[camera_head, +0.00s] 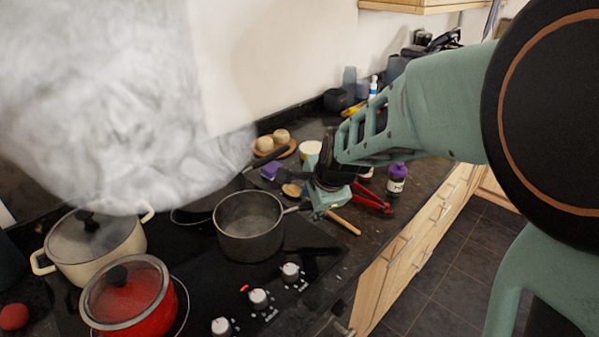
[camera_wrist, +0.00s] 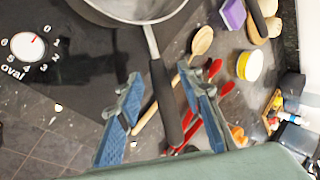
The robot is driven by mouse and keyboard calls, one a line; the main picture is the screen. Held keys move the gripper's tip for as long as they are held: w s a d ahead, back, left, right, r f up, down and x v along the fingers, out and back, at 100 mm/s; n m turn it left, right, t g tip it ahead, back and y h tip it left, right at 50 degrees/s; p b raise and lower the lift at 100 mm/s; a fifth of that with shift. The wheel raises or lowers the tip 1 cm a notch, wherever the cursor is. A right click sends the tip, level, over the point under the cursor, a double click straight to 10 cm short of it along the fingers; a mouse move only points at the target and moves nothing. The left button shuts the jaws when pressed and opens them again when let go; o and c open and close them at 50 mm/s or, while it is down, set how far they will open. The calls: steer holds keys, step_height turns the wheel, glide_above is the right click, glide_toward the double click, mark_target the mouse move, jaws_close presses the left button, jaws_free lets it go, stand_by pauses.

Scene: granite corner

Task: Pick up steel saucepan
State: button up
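The steel saucepan (camera_head: 248,226) stands upright on the black hob, and its handle points right toward my gripper. In the wrist view the pan's rim and part of its bowl (camera_wrist: 133,10) show at the top. Its dark handle (camera_wrist: 166,105) runs down between the two blue-padded fingers. My gripper (camera_wrist: 160,80) is open, with a visible gap on each side of the handle at the fingertips. In the head view my gripper (camera_head: 322,200) is at the handle's end, which it partly hides. I cannot tell its exact height relative to the handle.
A red lidded pot (camera_head: 128,300) and a cream lidded pot (camera_head: 92,245) stand left of the saucepan. A wooden spoon (camera_wrist: 201,42), red-handled tool (camera_head: 372,200), purple-capped bottle (camera_head: 396,180) and white tub (camera_wrist: 249,66) are near my gripper. Hob knobs (camera_head: 258,298) line the front.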

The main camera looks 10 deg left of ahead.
steer(key=shift+x, duration=1.2)
steer(key=shift+c, duration=0.7)
jaws_close()
steer(key=shift+r, duration=0.15)
